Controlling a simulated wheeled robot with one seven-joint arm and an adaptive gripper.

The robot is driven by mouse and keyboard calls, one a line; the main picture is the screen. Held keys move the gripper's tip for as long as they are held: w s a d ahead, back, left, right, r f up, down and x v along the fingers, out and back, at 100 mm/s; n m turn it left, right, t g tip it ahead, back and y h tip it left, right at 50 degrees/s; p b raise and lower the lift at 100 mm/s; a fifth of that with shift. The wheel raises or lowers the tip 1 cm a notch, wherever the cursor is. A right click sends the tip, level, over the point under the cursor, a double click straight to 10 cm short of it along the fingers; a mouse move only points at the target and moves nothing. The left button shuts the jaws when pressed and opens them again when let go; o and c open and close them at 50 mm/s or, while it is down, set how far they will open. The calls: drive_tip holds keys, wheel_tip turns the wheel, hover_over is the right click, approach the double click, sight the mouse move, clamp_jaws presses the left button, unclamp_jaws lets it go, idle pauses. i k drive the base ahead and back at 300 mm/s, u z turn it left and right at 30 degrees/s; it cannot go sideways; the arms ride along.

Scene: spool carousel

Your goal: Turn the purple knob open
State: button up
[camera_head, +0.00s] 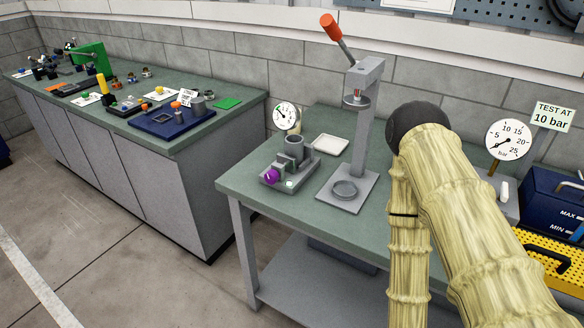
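The purple knob (271,177) is on the front left of a small grey fixture (297,172) that stands on the green-topped table. A round gauge (287,116) rises behind the fixture, and a grey cup-like cylinder (294,147) stands on it. A small pale round part (290,184) is beside the knob. My arm, in a pale ribbed cover, comes in from the lower right and bends at a dark joint to the right of the press. My gripper is out of view, and nothing of my arm touches the knob.
A grey press (363,130) with an orange-tipped lever stands between the fixture and my arm. A white tray (326,144) lies behind. At right are a second gauge (508,139), a "TEST AT 10 bar" sign (553,115) and a blue box (550,205). Table front left is clear.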

sight(272, 176)
drive_tip(key=z, duration=1.55)
drive_tip(key=k, duration=1.35)
drive_tip(key=u, duration=1.55)
drive_tip(key=i, duration=0.5)
drive_tip(key=u, duration=0.05)
